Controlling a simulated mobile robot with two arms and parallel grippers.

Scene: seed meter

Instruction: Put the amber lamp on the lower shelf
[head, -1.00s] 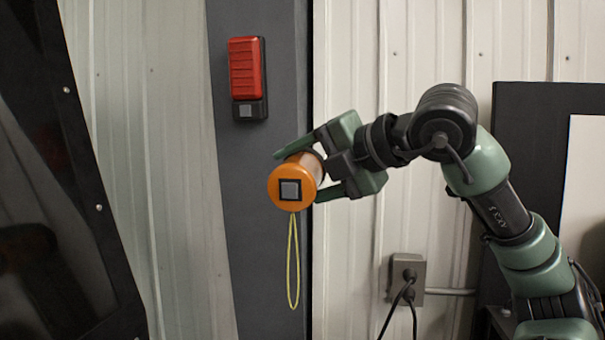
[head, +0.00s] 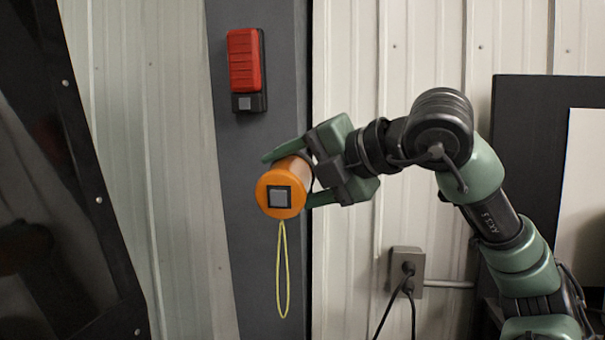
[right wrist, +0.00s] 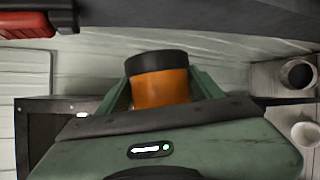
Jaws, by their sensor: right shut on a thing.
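The amber lamp (head: 291,182) is an orange cylinder with a square grey patch on its end face and a yellow cord loop hanging below. My right gripper (head: 286,180) is shut around its sides and holds it in the air in front of a dark grey post. In the right wrist view the lamp (right wrist: 159,88) shows orange with a black end, between the green fingers of the gripper (right wrist: 160,90). My left gripper is not in view. No lower shelf can be made out in these frames.
A red and black device (head: 246,70) is mounted on the dark post (head: 265,140) above the lamp. A grey outlet box (head: 408,270) with cables is on the ribbed wall. A dark panel (head: 525,130) stands at right and a dark framed panel (head: 85,170) at left.

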